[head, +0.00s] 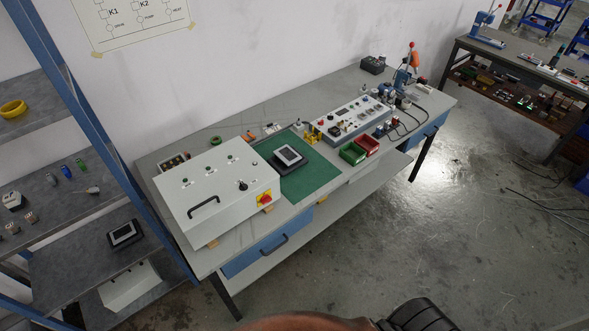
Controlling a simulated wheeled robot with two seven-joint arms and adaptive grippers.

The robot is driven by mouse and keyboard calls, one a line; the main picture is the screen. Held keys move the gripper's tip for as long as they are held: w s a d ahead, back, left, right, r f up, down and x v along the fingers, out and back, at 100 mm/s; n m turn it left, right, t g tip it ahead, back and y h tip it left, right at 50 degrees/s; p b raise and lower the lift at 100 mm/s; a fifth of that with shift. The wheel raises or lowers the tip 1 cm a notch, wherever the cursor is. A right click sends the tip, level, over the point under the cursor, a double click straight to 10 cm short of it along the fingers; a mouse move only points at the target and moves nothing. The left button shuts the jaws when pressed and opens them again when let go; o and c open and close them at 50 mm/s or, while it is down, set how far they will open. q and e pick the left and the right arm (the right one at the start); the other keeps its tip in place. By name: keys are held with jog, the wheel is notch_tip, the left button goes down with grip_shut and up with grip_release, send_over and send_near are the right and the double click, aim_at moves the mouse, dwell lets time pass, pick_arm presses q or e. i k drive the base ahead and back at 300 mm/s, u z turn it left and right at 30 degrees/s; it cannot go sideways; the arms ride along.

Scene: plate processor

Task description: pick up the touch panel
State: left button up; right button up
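A touch panel (289,156), a dark-framed device with a light grey screen, lies on the green mat (318,181) on the workbench. A second, similar dark-framed panel (124,234) lies on a lower shelf of the rack at the left. I cannot tell from the picture which of the two the task means. Neither of my grippers can be made out in the head view. A brown rounded shape and a dark ribbed shape at the bottom edge appear to be parts of my own body.
A grey control box (219,190) with a black handle stands left of the mat. A control console (352,119), a green bin (353,153) and a red bin (367,145) stand right of it. The blue rack post (96,135) rises at the left. Open floor (440,235) lies in front.

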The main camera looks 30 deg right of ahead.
aim_at(286, 156)
jog(key=k, duration=0.3)
jog(key=z, duration=0.9)
